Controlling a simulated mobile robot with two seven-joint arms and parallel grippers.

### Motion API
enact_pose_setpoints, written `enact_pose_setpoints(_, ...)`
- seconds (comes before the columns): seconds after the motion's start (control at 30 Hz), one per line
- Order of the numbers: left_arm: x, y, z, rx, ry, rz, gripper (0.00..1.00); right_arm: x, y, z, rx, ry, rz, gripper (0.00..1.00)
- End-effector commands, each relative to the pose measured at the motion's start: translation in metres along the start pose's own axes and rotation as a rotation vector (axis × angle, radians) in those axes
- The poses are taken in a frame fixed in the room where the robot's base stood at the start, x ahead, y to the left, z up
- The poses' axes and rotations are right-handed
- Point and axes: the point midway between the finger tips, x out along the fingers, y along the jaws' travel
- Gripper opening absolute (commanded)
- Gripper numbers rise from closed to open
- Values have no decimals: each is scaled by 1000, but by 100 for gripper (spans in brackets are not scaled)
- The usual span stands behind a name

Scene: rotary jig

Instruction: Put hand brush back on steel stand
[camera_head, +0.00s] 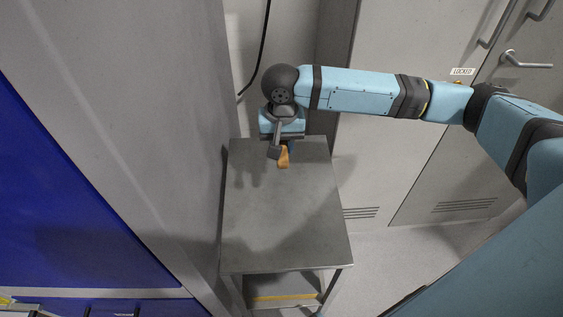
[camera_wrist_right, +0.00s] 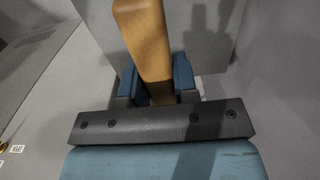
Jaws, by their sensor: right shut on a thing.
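The hand brush (camera_head: 283,158) shows as a tan wooden piece under my right gripper (camera_head: 280,147) in the head view. In the right wrist view the brush's tan wooden body (camera_wrist_right: 144,42) stands between the two blue-padded fingers of my right gripper (camera_wrist_right: 158,82), which is shut on it. Its bristles are not clear in either view. The steel stand (camera_head: 285,215) is a grey metal table with a flat, bare top. The brush is over the far part of that top; I cannot tell whether it touches. My left gripper is not in view.
A grey wall panel (camera_head: 160,130) runs close along the stand's left side. Grey cabinet doors (camera_head: 385,180) stand behind and to the right. A black cable (camera_head: 262,50) hangs at the back. A lower shelf with a yellow edge (camera_head: 285,297) is under the stand.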

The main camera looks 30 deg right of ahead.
Motion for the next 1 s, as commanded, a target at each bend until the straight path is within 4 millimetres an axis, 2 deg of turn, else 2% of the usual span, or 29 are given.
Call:
enact_pose_setpoints(0.03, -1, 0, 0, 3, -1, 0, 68, -14, -1, -1, 0, 3, -3, 0)
enact_pose_setpoints(0.2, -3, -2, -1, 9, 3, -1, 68, -41, 0, 0, 1, 2, -1, 0)
enact_pose_setpoints(0.3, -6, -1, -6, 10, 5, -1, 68, -49, -2, -3, 12, -1, -4, 0)
enact_pose_setpoints(0.4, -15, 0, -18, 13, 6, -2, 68, -47, -9, -16, 63, -6, -13, 0)
enact_pose_setpoints(0.53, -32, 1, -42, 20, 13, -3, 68, -22, -20, -41, 178, -11, -26, 0)
enact_pose_setpoints(0.7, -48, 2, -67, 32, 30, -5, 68, 26, -21, -62, 319, -8, -16, 0)
enact_pose_setpoints(0.83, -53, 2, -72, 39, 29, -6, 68, 54, -17, -67, 377, -3, -3, 0)
enact_pose_setpoints(1.0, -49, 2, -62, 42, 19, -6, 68, 70, -15, -69, 397, 1, 1, 0)
